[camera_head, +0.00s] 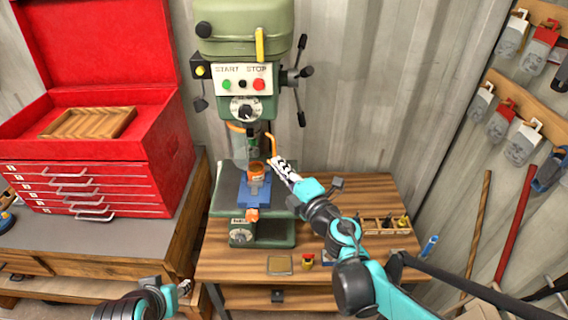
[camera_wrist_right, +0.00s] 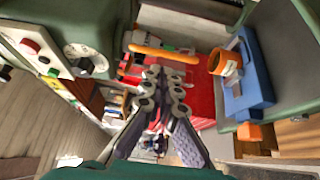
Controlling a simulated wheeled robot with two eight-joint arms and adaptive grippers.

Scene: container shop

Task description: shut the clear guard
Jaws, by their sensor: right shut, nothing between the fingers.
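The clear guard (camera_head: 239,148) is a see-through panel with orange edging, hanging around the left side of the chuck on the green drill press (camera_head: 245,30). An orange bar (camera_head: 272,146) stands at the right of the chuck; an orange bar (camera_wrist_right: 165,54) also shows in the right wrist view, just beyond my fingertips. My right gripper (camera_head: 279,164) is shut and empty, close beside that bar; I cannot tell whether it touches. It also shows in the right wrist view (camera_wrist_right: 166,76). My left gripper (camera_head: 184,287) is low at the left, its fingers too small to read.
A blue vise (camera_head: 255,193) with an orange cup-like piece (camera_head: 257,171) sits on the press table, left of my right gripper. A red tool chest (camera_head: 110,178) stands at the left. A small sorting box (camera_head: 380,226) is on the wooden bench (camera_head: 225,268).

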